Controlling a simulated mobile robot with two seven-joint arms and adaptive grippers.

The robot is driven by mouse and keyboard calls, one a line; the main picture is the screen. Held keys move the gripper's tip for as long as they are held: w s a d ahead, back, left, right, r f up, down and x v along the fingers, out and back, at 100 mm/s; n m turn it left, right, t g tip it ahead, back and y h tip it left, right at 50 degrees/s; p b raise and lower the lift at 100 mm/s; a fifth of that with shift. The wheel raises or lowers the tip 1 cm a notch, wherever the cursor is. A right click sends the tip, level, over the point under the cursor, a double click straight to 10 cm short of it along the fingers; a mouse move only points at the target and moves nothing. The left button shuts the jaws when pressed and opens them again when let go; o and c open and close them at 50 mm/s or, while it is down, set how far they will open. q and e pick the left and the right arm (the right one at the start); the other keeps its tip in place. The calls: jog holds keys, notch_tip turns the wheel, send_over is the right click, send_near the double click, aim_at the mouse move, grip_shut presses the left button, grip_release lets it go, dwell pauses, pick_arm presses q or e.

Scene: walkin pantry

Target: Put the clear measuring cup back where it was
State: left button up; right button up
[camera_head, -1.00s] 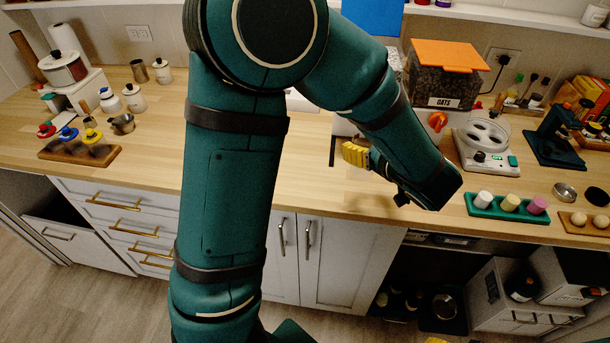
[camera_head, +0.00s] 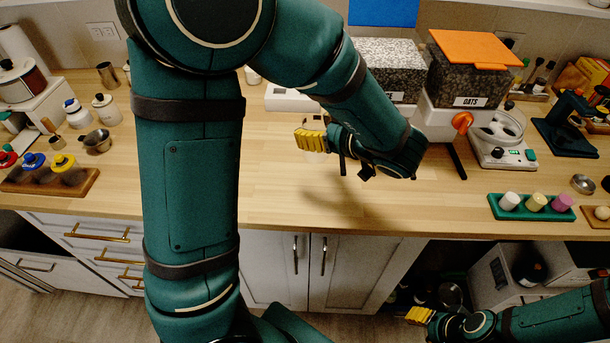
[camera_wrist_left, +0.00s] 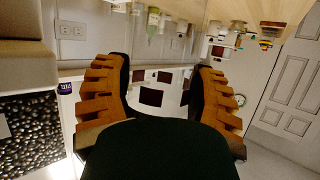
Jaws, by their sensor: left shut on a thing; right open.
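My left gripper (camera_head: 312,141) is above the wooden counter, left of the dispensers, its yellow fingers pointing left. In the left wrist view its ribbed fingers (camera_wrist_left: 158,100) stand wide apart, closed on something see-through. The clear measuring cup (camera_wrist_left: 165,92) is very hard to make out; it seems to be between these fingers, with the background showing through. Its rim and contents cannot be read. My right gripper (camera_head: 420,315) is low at the right, in front of the open lower cabinet, open; nothing shows in it.
The oats dispenser (camera_head: 465,85) with an orange lid stands behind and right of my left gripper, beside a blue-lidded dispenser (camera_head: 390,60). A white scale-like device (camera_head: 500,140) and green tray (camera_head: 530,207) are further right. The counter (camera_head: 290,190) has bare room at the middle front.

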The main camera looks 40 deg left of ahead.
pick_arm(q)
jog(key=shift+a+f, duration=0.1)
jog(key=shift+a, duration=0.05)
notch_tip(320, 180, down, 10)
jog(key=b, duration=0.4)
jog(key=o, duration=1.1)
